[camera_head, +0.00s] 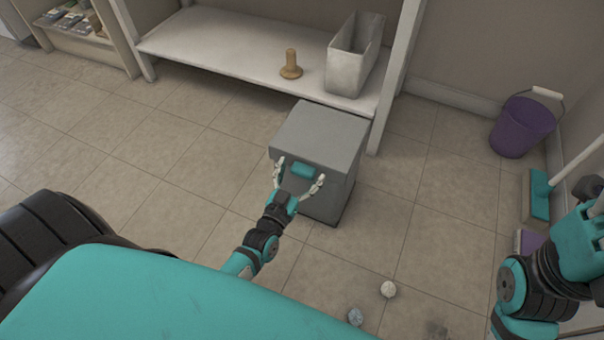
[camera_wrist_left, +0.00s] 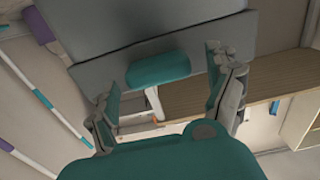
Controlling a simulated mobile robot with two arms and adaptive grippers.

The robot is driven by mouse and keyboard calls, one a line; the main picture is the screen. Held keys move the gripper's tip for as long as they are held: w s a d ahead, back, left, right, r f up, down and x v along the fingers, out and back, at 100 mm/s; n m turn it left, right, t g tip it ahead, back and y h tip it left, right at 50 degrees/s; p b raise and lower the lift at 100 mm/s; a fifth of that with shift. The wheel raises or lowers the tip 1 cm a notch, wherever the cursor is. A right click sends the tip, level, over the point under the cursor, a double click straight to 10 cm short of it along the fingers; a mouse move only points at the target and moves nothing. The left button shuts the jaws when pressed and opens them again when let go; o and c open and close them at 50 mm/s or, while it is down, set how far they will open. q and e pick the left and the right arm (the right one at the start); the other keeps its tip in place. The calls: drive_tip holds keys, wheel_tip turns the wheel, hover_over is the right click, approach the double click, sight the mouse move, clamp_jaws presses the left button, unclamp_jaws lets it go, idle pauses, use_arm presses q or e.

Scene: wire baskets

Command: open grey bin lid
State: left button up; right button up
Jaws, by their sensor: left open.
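The grey bin (camera_head: 330,160) stands on the tiled floor in front of the shelf, with its flat grey lid (camera_head: 318,130) closed on top. A teal handle (camera_head: 302,171) sits on the lid's front edge. My left gripper (camera_head: 299,178) is open, one finger on each side of the handle in the head view. In the left wrist view the handle (camera_wrist_left: 158,69) lies ahead between the two open fingers (camera_wrist_left: 160,90), with gaps on both sides. My right arm shows at the right edge of the head view; its gripper is not clearly seen.
A white shelf (camera_head: 220,50) behind the bin holds a wooden peg-like object (camera_head: 291,65) and a grey open box (camera_head: 354,60). A purple bucket (camera_head: 522,127) and a teal broom head (camera_head: 538,195) stand at the right. Crumpled balls (camera_head: 388,289) lie on the floor.

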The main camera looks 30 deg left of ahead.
use_arm(q)
drive_tip(key=shift+w, duration=0.5)
drive_tip(key=c, duration=1.7)
drive_tip(key=shift+r+p, duration=0.3)
drive_tip(key=shift+p, duration=0.15)
